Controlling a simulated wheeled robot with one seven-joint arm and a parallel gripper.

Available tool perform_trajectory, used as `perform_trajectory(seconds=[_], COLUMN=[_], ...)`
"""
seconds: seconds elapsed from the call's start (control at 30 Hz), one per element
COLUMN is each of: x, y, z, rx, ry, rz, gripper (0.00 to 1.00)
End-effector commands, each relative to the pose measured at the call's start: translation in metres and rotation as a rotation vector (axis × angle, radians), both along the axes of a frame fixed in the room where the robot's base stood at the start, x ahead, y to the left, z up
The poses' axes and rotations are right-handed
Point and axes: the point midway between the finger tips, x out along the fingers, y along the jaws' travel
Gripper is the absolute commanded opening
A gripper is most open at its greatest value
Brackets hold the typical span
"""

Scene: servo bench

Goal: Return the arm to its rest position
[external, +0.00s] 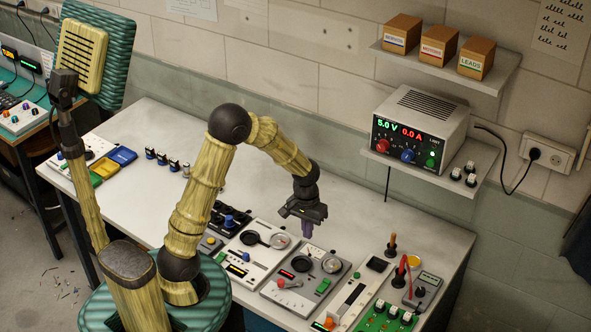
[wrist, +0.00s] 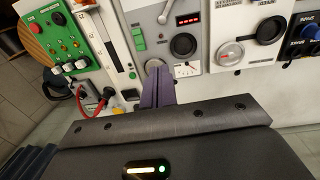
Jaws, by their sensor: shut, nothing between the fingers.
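My gripper (external: 307,230) hangs at the end of my arm above the servo bench (external: 165,118), pointing down over the row of control panels. Its purple fingers are together and empty; they also show in the wrist view (wrist: 158,85). In the external view the arm is bent, rising from the base and reaching right and down. In the wrist view the fingertips lie over the lower edge of a grey panel (wrist: 190,35) with a red display and a round black dial. The fingers look apart from the panel, but the exact height is hard to tell.
Panels with knobs and levers line the bench front, including a white one (external: 255,248) and a green board (external: 385,318). A power supply (external: 420,122) sits on a wall shelf at right. Three boxes (external: 439,43) stand on a higher shelf.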

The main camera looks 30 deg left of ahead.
Motion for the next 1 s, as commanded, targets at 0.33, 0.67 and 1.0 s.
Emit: perform_trajectory(seconds=[0.33, 0.67, 1.0], x=[-0.061, -0.08, -0.079], y=[0.134, 0.153, 0.152], z=[0.038, 0.04, 0.04], rx=[0.038, 0.056, 0.056], ry=[-0.214, -0.253, -0.252], rz=[0.009, 0.0, 0.001], gripper=[0.0, 0.0, 0.0])
